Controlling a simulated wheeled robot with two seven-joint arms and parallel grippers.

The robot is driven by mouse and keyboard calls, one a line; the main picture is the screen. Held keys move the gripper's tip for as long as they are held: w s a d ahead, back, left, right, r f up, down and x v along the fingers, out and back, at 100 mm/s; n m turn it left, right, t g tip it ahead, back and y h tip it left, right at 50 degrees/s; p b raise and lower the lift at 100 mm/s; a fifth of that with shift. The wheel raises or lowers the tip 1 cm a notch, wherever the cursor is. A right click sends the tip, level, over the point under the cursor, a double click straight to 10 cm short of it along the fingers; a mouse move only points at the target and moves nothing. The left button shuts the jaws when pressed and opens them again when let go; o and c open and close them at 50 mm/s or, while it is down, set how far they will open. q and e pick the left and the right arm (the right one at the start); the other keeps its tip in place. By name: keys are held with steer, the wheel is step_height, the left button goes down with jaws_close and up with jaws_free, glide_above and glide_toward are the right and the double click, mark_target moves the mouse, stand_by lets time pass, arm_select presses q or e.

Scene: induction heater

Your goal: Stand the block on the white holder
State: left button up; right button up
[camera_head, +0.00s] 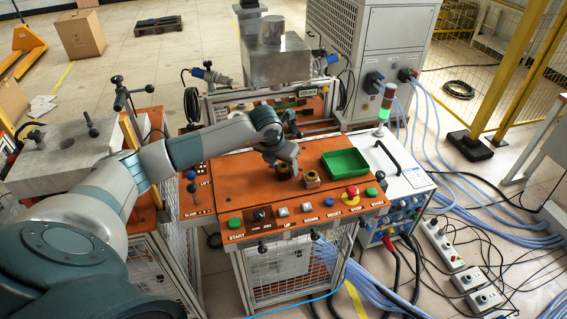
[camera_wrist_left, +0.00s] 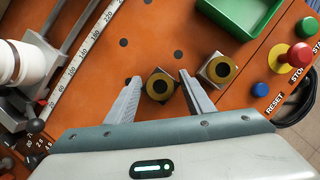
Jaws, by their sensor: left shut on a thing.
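My left gripper (camera_head: 289,172) reaches down over the orange worktop. In the left wrist view its two fingers (camera_wrist_left: 160,82) are shut on a block (camera_wrist_left: 160,86) with a round brass-coloured top and a dark centre hole. In the head view the gripper partly hides this block. A second similar block (camera_wrist_left: 218,70) stands just to the right, outside the fingers; it also shows in the head view (camera_head: 312,180). A white ribbed part (camera_wrist_left: 28,64), likely the white holder, shows at the left edge of the wrist view, apart from the gripper. My right gripper is not in view.
A green tray (camera_head: 345,163) lies on the worktop (camera_head: 232,180) right of the blocks. A red stop button (camera_head: 352,191) and other buttons line the front edge. A ruler strip (camera_wrist_left: 72,72) runs beside the white part. Bare worktop lies between it and the gripper.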

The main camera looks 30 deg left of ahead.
arm_select(q)
steer(key=shift+f, duration=0.1)
steer(key=o, duration=1.4)
steer(key=shift+s+r, duration=0.15)
steer(key=shift+r, duration=0.25)
steer(key=shift+b+v, duration=1.9)
steer(key=shift+v, duration=3.8)
